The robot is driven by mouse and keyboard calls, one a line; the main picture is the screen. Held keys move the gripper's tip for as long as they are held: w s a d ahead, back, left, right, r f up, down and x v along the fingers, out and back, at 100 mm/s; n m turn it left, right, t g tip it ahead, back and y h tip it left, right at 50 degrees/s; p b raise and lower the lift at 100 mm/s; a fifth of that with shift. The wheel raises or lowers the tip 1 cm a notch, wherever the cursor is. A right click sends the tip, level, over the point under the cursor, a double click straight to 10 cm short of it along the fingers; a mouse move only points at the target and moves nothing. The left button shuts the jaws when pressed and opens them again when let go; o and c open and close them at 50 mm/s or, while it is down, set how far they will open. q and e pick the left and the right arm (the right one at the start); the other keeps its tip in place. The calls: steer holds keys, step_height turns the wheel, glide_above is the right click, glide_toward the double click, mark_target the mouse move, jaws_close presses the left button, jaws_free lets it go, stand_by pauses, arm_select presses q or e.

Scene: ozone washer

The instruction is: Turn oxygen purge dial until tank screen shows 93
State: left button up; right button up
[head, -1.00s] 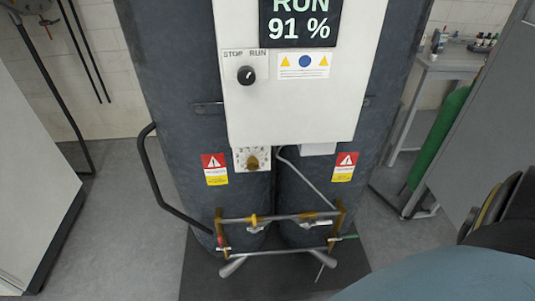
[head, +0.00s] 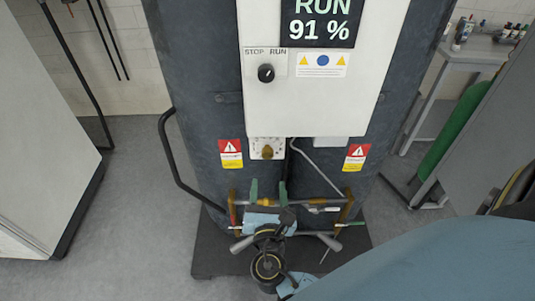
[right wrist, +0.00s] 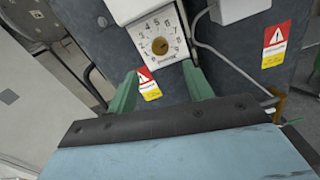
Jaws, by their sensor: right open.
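The tank screen (head: 318,22) at the top of the white control box reads "RUN 91 %". The oxygen purge dial (head: 267,151) is a small brass knob on a white numbered plate below the box. In the right wrist view the dial (right wrist: 160,46) shows face on, with numbers around it. My right gripper (head: 268,190) is open and empty, its green fingers pointing up just below the dial. In the right wrist view my right gripper (right wrist: 158,80) has its fingers on either side below the plate, apart from the knob. My left gripper is not in view.
A black STOP/RUN knob (head: 266,73) is on the control box. A brass and metal pipe frame (head: 340,210) stands low in front of the dark tanks, beside my right gripper. A curved black handle (head: 170,160) sticks out at left. Grey floor is clear at left.

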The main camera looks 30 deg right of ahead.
mark_target(268, 156)
steer(key=p+x, duration=0.1)
steer(key=x, duration=1)
steer(key=shift+w, duration=0.25)
steer(key=shift+c, duration=0.3)
steer(key=c, duration=0.9)
